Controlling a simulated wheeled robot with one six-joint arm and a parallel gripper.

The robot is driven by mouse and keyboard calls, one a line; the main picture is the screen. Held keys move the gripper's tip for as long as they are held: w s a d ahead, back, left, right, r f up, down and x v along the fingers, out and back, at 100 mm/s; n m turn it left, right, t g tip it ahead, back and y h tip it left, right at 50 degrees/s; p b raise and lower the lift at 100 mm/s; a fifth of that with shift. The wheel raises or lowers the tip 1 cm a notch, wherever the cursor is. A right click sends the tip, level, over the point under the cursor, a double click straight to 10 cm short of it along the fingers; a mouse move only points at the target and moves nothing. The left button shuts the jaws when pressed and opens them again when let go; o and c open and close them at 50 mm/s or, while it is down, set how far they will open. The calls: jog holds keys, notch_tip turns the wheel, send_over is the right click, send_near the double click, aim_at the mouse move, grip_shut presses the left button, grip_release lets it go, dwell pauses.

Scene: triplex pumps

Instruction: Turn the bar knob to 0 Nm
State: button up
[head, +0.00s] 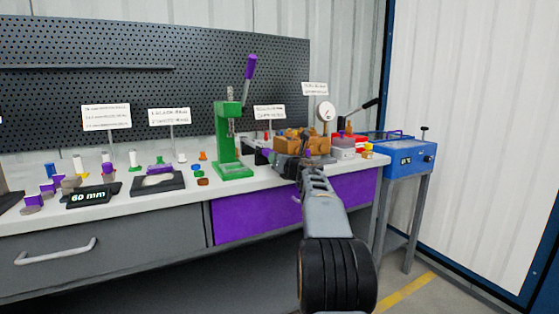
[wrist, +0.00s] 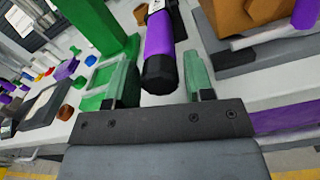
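A purple bar (wrist: 160,38) with a black faceted end (wrist: 160,73) shows in the wrist view, its end pointing toward my gripper; I take this to be the bar knob. A white marked label (wrist: 156,6) sits farther up it, too small to read, so I cannot tell its setting. My gripper (wrist: 157,85) is open, with one pale green finger on each side of the black end and visible gaps between. In the head view my gripper (head: 308,166) is at the bench's front edge, by the brown pump block (head: 300,142), and hides most of the bar.
A green press (head: 228,140) with a purple lever stands left of my gripper. A round gauge (head: 325,112) and sign stand behind the pump block. A blue box (head: 405,157) stands to the right. Small parts and a "60 mm" display (head: 92,197) lie on the left of the bench.

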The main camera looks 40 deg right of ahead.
jog(key=shift+o, duration=0.9)
jog(key=s+a, duration=0.2)
jog(key=s, duration=1.1)
jog(key=shift+s, duration=0.35)
jog(key=shift+f, duration=0.1)
jog(key=s+a+r+m+g+h+p, duration=0.1)
jog(key=a+r+m+g+h+p, duration=0.1)
jog(key=a+r+m+p, duration=0.55)
jog(key=s+a+r+m+g+h+p, duration=0.1)
jog(key=a+r+m+g+h+p, duration=0.2)
jog(key=m+p, duration=0.9)
jog(key=s+a+r+m+g+y+p, duration=0.1)
jog(key=s+a+m+g+y+p, duration=0.6)
jog(key=s+a+m+p, duration=0.5)
jog(key=s+a+g+p, duration=0.2)
jog(key=s+a+p, duration=0.2)
jog(key=a+p, duration=0.3)
jog(key=shift+s+y, duration=0.3)
jog(key=shift+s, duration=0.05)
